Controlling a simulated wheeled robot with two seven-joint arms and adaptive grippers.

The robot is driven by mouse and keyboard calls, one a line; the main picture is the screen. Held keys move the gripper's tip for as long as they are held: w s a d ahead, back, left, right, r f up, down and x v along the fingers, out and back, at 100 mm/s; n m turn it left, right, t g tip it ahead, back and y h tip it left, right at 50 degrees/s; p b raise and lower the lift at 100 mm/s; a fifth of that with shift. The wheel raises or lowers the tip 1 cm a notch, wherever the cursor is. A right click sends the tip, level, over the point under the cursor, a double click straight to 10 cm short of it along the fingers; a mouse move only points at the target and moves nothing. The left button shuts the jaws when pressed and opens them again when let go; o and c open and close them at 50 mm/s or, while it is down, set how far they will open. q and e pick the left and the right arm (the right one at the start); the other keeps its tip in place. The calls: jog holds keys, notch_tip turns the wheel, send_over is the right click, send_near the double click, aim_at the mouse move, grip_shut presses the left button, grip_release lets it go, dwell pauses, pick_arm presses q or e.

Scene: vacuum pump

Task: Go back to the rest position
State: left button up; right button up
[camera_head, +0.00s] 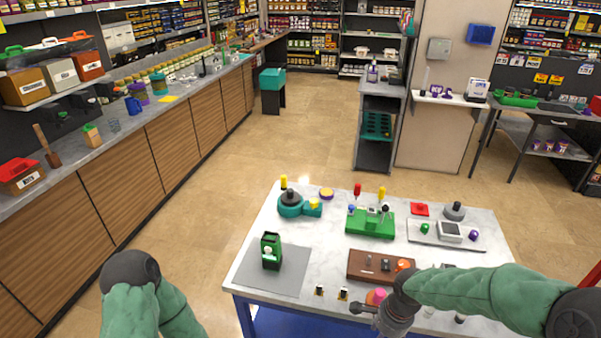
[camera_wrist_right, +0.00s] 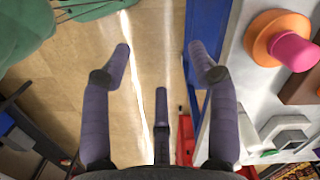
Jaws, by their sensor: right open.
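My right gripper (camera_head: 362,309) is low over the front edge of the white table (camera_head: 330,225), close to a pink and orange piece (camera_head: 377,295). In the right wrist view its purple fingers (camera_wrist_right: 160,50) are spread with nothing between them. Floor and a blue table side show past them. The pink knob (camera_wrist_right: 295,50) on its orange base is to the right, apart from the fingers. My left arm (camera_head: 150,305) shows at the lower left of the head view. Its gripper is out of view.
On the table are a teal pump-like part (camera_head: 292,206), a green fixture (camera_head: 371,223), a brown block (camera_head: 372,264), a grey tray (camera_head: 415,233) and a grey mat (camera_head: 290,287) bearing a green-black device (camera_head: 271,250). A long counter (camera_head: 110,150) runs along the left. Floor between is clear.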

jog(key=s+a+f+n+y+b, duration=0.1)
jog(key=s+a+f+n+b, duration=0.1)
jog(key=f, duration=0.7)
jog(key=s+a+f+n+y+b, duration=0.1)
jog(key=s+a+f+n+b, duration=0.1)
jog(key=s+a+f+n, duration=0.3)
jog(key=s+a+f+n+b, duration=0.2)
jog(key=s+a+f+n, duration=0.1)
jog(key=f, duration=1)
jog(key=shift+s+a+f+n+y+b, duration=0.35)
jog(key=shift+a+n, duration=0.2)
jog(key=shift+n, duration=0.55)
